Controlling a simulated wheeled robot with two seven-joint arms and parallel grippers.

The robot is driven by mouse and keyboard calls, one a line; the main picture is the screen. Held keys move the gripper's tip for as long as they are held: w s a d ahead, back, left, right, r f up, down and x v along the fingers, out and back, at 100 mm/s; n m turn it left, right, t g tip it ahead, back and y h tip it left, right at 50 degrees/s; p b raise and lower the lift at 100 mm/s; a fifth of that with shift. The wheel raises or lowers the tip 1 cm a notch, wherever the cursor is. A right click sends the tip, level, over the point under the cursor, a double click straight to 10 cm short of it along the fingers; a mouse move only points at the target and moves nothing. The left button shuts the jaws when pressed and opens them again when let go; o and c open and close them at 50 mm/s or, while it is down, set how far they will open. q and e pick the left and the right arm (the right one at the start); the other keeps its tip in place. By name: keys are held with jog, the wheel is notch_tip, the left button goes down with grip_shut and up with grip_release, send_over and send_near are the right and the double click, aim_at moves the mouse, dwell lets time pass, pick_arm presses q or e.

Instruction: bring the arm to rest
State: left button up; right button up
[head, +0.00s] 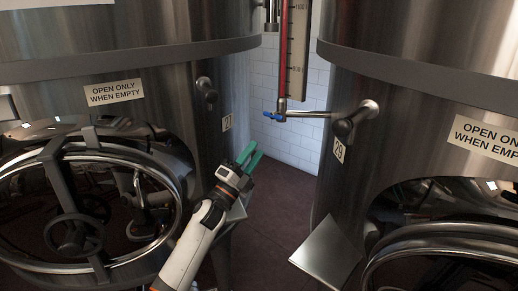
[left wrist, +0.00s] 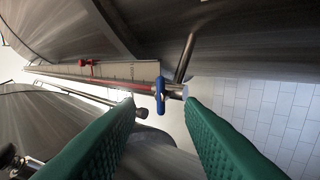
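My left gripper (head: 250,157) has green fingers and is raised in front of the left steel tank, below and left of a blue valve handle (head: 273,116). In the left wrist view its two fingers (left wrist: 160,112) stand apart with nothing held between them. The blue handle (left wrist: 160,94) shows beyond the fingertips, apart from them. It sits on a pipe fitting at the lower end of a sight tube with red in it (head: 283,55). My right gripper is in neither view.
The left tank (head: 228,75) has a round hatch with a handwheel (head: 73,232). The right tank (head: 345,190) has a pipe stub (head: 352,120) and another hatch (head: 440,255). A tilted metal plate (head: 326,255) juts out near the right tank's foot. Dark floor (head: 280,200) lies open between the tanks.

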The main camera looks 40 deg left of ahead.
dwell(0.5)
pick_arm(q)
jog(key=s+d+f+n+g+y, duration=0.25)
jog(key=s+f+n+g, duration=0.2)
jog(key=f, duration=0.35)
jog(key=s+d+f+n+g+y, duration=0.1)
jog(key=s+d+f+n+g, duration=0.3)
jog(key=f, duration=0.3)
jog(key=s+d+f+n+g+y, duration=0.25)
jog(key=d+f+n+g, duration=0.2)
jog(key=f, duration=0.35)
jog(key=s+d+f+n+g+h, duration=0.1)
jog(key=s+d+f+g, duration=0.2)
jog(key=s, duration=0.4)
jog(key=s+d+f+n+g+h, duration=0.2)
jog(key=s+d+g, duration=0.15)
jog(key=s, duration=0.45)
jog(key=s+d+f+n+g+h, duration=0.1)
jog(key=s+d+f+g, duration=0.1)
jog(key=s+d, duration=0.35)
notch_tip(320, 180, down, 24)
jog(key=s+a+g+p, duration=0.1)
jog(key=s+a+p, duration=0.1)
jog(key=s, duration=0.1)
jog(key=s+a+f+g+p, duration=0.1)
jog(key=s+a+f, duration=0.1)
jog(key=s+f, duration=1.2)
jog(key=shift+s+a+p, duration=0.25)
jog(key=shift+s+p, duration=0.1)
jog(key=shift+s, duration=0.65)
